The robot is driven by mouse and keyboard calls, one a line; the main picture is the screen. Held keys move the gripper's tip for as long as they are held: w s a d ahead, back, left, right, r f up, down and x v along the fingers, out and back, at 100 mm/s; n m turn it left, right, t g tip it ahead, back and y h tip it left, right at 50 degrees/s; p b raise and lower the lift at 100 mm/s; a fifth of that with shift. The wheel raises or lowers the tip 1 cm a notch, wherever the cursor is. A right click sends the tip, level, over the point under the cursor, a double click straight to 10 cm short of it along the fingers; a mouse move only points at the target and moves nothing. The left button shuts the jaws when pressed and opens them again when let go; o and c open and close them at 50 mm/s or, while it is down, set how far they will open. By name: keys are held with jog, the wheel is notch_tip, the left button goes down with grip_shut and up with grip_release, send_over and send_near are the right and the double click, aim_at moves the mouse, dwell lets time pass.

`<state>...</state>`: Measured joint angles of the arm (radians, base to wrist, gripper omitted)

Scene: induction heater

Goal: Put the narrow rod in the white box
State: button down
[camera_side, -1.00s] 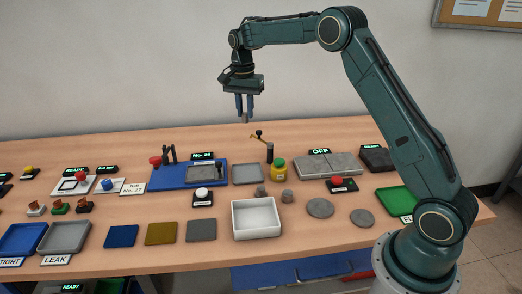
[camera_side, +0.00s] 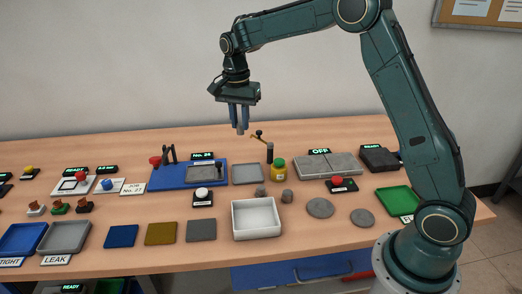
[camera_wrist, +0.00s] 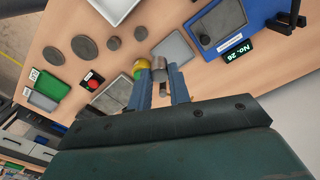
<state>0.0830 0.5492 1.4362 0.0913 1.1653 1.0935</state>
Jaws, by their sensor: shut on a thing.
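My gripper (camera_side: 239,118) is shut on a narrow grey rod (camera_side: 241,130), high above the far part of the table. The rod's lower tip shows below the fingers in the side view; the fingers hide its upper part. In the wrist view my gripper (camera_wrist: 162,87) has the rod (camera_wrist: 160,72) between its fingers, seen nearly end-on. The white box (camera_side: 257,235) is open and stands near the table's front edge, below and in front of my gripper. No object is seen inside it. Part of the white box (camera_wrist: 116,8) shows at the top of the wrist view.
Two short grey cylinders (camera_side: 260,191) (camera_side: 287,197) stand behind the white box. A yellow jar with a green lid (camera_side: 279,169) and a small post with a lever (camera_side: 269,151) stand below my gripper. A blue fixture (camera_side: 165,180) lies to the left, grey discs (camera_side: 320,208) to the right.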

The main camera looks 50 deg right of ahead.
jog(key=s+a, duration=0.8)
jog(key=s, duration=0.3)
jog(key=shift+s+a+f+h, duration=0.2)
jog(key=shift+h, duration=0.1)
jog(key=shift+f, duration=0.1)
send_over(255, 220)
jog(key=f, duration=1.6)
jog(key=shift+s+a, duration=0.15)
jog(key=shift+a, duration=0.05)
jog(key=shift+f, duration=1.9)
jog(key=shift+f, duration=0.15)
